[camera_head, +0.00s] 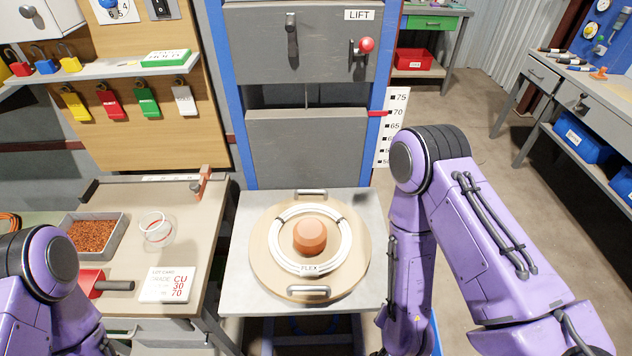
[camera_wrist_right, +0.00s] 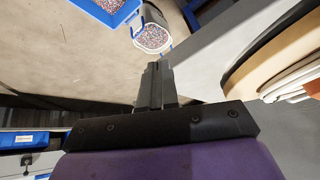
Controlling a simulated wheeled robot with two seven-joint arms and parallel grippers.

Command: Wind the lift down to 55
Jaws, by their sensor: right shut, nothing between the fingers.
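The lift (camera_head: 306,140) is a grey panelled frame with blue posts and a LIFT label. A crank with a red knob (camera_head: 366,44) is on its upper panel, at the right. A red pointer (camera_head: 378,113) sits level with about 70 on the white scale (camera_head: 392,130) beside the right post. The lift's grey platform (camera_head: 236,295) carries a round wooden board (camera_head: 262,270) with a white FLEX cable coil (camera_head: 342,255) around an orange-brown hub. My right gripper (camera_wrist_right: 155,85) is shut and empty in the wrist view, low beside the board and away from the crank. My left gripper is out of view.
A bench (camera_head: 200,240) at left holds a tray of copper granules (camera_head: 95,237), a clear dish (camera_head: 156,228) and a lot card (camera_head: 168,284). The wrist view shows a bucket (camera_wrist_right: 152,38) on the floor.

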